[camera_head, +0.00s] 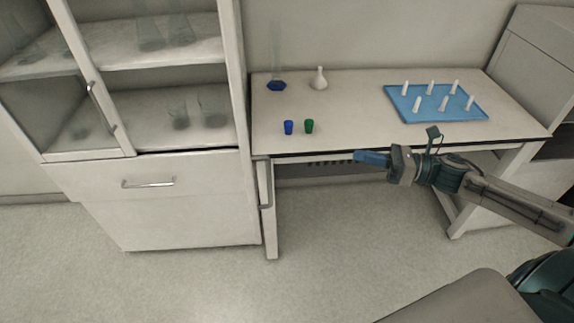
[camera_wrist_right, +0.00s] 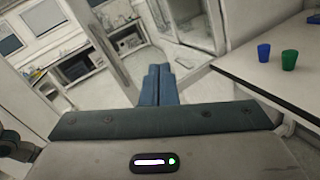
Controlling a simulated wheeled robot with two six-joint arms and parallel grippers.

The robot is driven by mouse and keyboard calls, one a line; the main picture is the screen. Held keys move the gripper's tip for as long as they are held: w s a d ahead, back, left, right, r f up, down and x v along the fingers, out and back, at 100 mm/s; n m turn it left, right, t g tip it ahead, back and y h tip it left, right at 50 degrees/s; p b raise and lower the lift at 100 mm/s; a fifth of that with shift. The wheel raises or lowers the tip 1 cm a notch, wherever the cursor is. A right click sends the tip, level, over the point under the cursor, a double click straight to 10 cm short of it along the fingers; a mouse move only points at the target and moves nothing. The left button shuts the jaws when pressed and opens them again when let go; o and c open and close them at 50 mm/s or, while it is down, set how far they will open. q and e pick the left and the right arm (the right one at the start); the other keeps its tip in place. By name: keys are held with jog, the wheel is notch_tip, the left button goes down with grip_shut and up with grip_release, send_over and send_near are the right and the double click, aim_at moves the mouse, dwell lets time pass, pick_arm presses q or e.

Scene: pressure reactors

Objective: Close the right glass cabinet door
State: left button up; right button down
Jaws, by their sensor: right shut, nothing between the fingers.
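The white cabinet (camera_head: 165,205) stands at the left in the head view. Its left glass door (camera_head: 45,110) is shut and has a metal handle. The right half stands uncovered, with shelves and glassware behind the opening. A narrow pale upright (camera_head: 232,75) runs along its right side; the right door seems to stand open there, nearly edge-on, but its outline is unclear. My right gripper (camera_head: 372,158) is shut and empty in front of the table, right of the cabinet and apart from it. Its blue fingers (camera_wrist_right: 158,85) are together in the right wrist view. My left gripper is out of view.
The table (camera_head: 350,95) beside the cabinet holds a blue cup (camera_head: 288,127), a green cup (camera_head: 309,126), a white flask (camera_head: 319,78) and a blue rack (camera_head: 435,103) with several white pieces. The floor (camera_head: 190,285) before the cabinet is clear.

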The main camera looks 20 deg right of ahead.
jog(key=s+a+r+n+g+y, duration=0.2)
jog(key=s+a+r+n+g, duration=0.2)
jog(key=s+a+r+n, duration=0.15)
jog(key=w+a, duration=0.2)
jog(key=a, duration=0.5)
jog(key=w+a+n, duration=0.1)
jog(key=w+a, duration=0.2)
jog(key=a, duration=0.3)
jog(key=shift+w+a+f+g+p, duration=0.3)
jog(key=shift+w+a+f+p, duration=0.05)
jog(key=shift+a+f, duration=0.1)
dwell(0.5)
